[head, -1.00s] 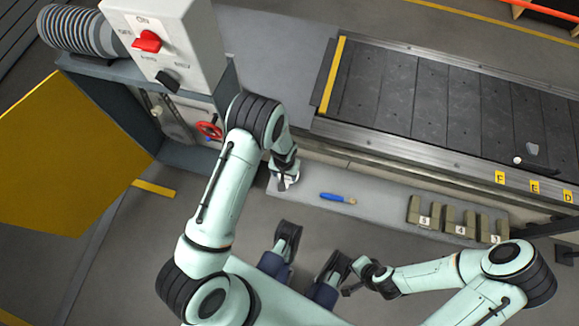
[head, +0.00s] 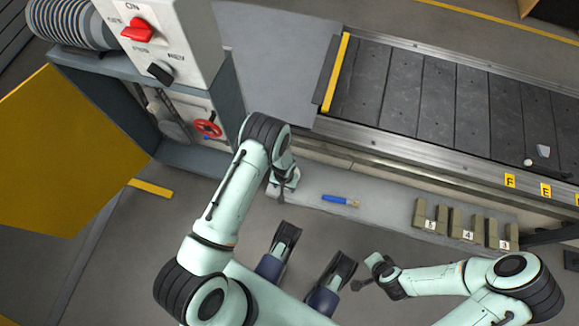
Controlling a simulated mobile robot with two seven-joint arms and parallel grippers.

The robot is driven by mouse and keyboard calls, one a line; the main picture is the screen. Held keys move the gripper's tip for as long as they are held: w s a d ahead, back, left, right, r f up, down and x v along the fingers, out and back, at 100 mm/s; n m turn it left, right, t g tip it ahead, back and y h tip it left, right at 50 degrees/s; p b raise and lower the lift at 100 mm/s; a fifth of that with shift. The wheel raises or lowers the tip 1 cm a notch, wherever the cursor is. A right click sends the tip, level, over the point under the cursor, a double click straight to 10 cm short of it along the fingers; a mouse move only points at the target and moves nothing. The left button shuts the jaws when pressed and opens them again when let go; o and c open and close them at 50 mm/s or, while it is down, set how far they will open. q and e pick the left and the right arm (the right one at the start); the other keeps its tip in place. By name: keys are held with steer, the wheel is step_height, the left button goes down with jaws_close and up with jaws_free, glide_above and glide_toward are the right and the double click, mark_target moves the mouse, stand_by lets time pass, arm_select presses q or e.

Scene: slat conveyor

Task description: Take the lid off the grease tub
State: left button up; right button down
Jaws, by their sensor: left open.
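I cannot make out the grease tub or its lid in the head view. My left gripper (head: 281,193) points down over the left end of the grey ledge beside the conveyor. It is open, and the arm above partly hides it and what lies under it. My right gripper (head: 362,284) is low in the picture, over the floor near the dark feet shapes and away from the ledge. Its fingers are too small to tell open from shut.
A blue-handled brush (head: 340,201) lies on the ledge, right of my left gripper. Numbered blocks (head: 466,225) stand further right. The slat conveyor (head: 430,95) runs behind, with small pale pieces on it. A control box (head: 165,50) and a yellow door (head: 70,155) are at left.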

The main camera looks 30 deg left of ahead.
arm_select(q)
steer(key=shift+f, duration=0.25)
stand_by(0.5)
steer(key=c, duration=1.1)
